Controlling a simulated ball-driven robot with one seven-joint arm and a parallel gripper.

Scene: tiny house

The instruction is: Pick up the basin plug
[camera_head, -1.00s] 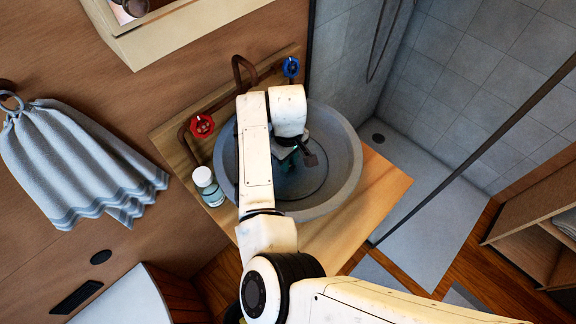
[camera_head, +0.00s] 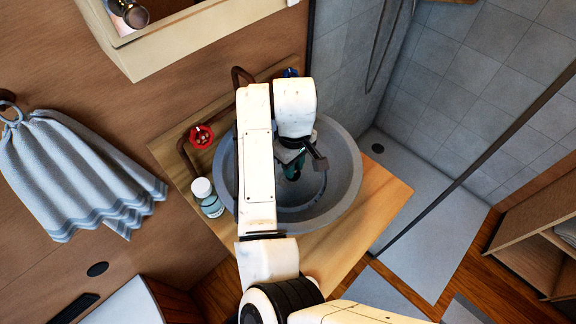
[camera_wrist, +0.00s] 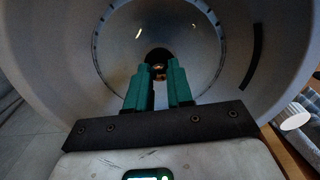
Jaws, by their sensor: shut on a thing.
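The grey round basin (camera_head: 347,170) sits on a wooden counter, and my arm reaches over it. My gripper (camera_head: 292,174) is inside the basin's outline in the head view, its green fingers partly covered by my wrist. In the wrist view my gripper (camera_wrist: 158,68) points down at the basin bottom, with its two fingers a small gap apart. A small dark round basin plug (camera_wrist: 158,57) with a brownish centre shows at the fingertips, and the fingers are shut on it. The plug is hidden in the head view. I cannot tell its height above the drain.
A small white-capped bottle (camera_head: 207,198) stands on the counter left of the basin. A red valve (camera_head: 201,136) and a brown pipe tap (camera_head: 240,75) are behind it. A blue valve (camera_head: 290,72) is mostly hidden by my arm. A towel (camera_head: 80,175) hangs at left; the shower floor is at right.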

